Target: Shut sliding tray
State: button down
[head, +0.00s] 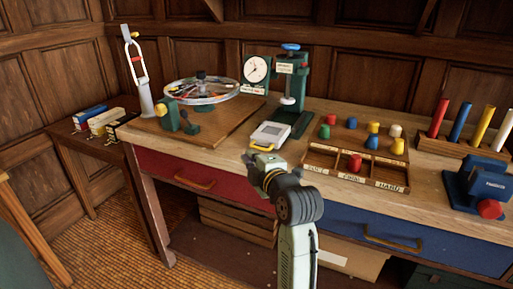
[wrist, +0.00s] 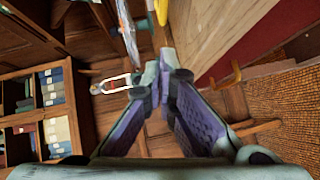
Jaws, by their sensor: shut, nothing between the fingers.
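My gripper (head: 256,153) is in front of the workbench's front edge, near its middle, with its fingers together and empty; in the wrist view the fingertips (wrist: 166,62) meet. A pale grey tray-like block (head: 270,134) lies just beyond it, sticking out at the front of the green press (head: 290,100). Below the bench top are a red drawer (head: 222,193) with a yellow handle (head: 194,180) and a blue drawer (head: 440,246) with a yellow handle (head: 392,239). I cannot tell for certain which part is the sliding tray. My arm hides part of the bench front.
A wheel (head: 201,88) on a wooden board stands at left. A sorting board (head: 357,160) with coloured pegs is right of my gripper. Coloured rods (head: 461,118) and a blue device (head: 476,187) stand at far right. A dial gauge (head: 256,69) stands behind.

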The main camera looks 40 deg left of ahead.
aim_at(267, 139)
jog(key=w, duration=0.1)
jog(key=w+a+p, duration=0.1)
jog(key=w, duration=0.1)
jog(key=shift+w+a+f, duration=0.25)
jog(key=shift+w+f, duration=0.1)
jog(key=shift+f, duration=0.05)
jog(key=shift+w, duration=0.15)
jog(key=shift+f, duration=0.1)
jog(key=shift+w+a, duration=0.1)
jog(key=shift+w, duration=0.35)
jog(key=w+b, duration=0.1)
jog(key=w, duration=0.1)
jog(key=w+a, duration=0.1)
jog(key=w, duration=0.1)
jog(key=w+b, duration=0.1)
jog(key=w, duration=0.2)
jog(key=shift+w+a+f+b, duration=0.1)
jog(key=shift+a+b, duration=0.25)
jog(key=shift+a, duration=0.05)
